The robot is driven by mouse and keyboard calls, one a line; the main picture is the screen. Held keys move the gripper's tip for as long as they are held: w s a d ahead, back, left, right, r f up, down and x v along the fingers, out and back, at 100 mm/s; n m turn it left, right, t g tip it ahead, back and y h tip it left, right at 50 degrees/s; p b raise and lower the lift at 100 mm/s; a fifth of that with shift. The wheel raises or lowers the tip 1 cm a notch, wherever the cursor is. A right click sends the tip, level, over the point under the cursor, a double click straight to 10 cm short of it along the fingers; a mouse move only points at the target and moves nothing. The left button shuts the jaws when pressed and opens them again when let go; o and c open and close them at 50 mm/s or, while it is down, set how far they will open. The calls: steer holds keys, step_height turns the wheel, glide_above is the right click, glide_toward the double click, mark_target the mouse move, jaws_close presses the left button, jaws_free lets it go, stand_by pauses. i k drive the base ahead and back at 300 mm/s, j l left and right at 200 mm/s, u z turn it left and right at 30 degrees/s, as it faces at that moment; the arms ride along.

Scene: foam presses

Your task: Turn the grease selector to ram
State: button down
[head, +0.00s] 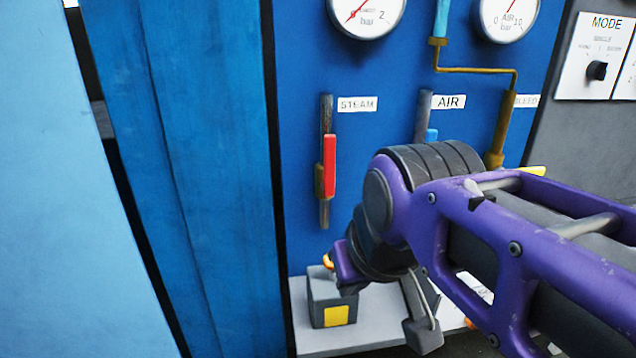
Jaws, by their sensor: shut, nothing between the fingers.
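My purple and dark grey arm reaches in from the right, and my gripper (347,268) points down and left over the pale ledge at the foot of the blue panel. It is shut with nothing in it; its fingertips are mostly hidden. No part reads clearly as the grease selector. A grey lever-like part (422,318) with a blocky end shows just right of my gripper, partly behind my arm; I cannot tell whether it is the selector. A white label (475,287) behind my arm is too covered to read.
A grey box (333,303) with a yellow square stands on the ledge (312,342), close to my gripper. Above are a red STEAM handle (330,166), a blue AIR handle (431,135), two gauges and brown piping. A MODE knob (597,70) is at right. Blue uprights (200,180) close off the left.

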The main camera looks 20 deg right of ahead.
mark_target(470, 324)
steer(key=l+z, duration=0.15)
steer(key=z, duration=0.25)
steer(key=l+z, duration=0.1)
steer(key=z, duration=0.3)
steer(key=l+z, duration=0.15)
steer(key=z, duration=0.25)
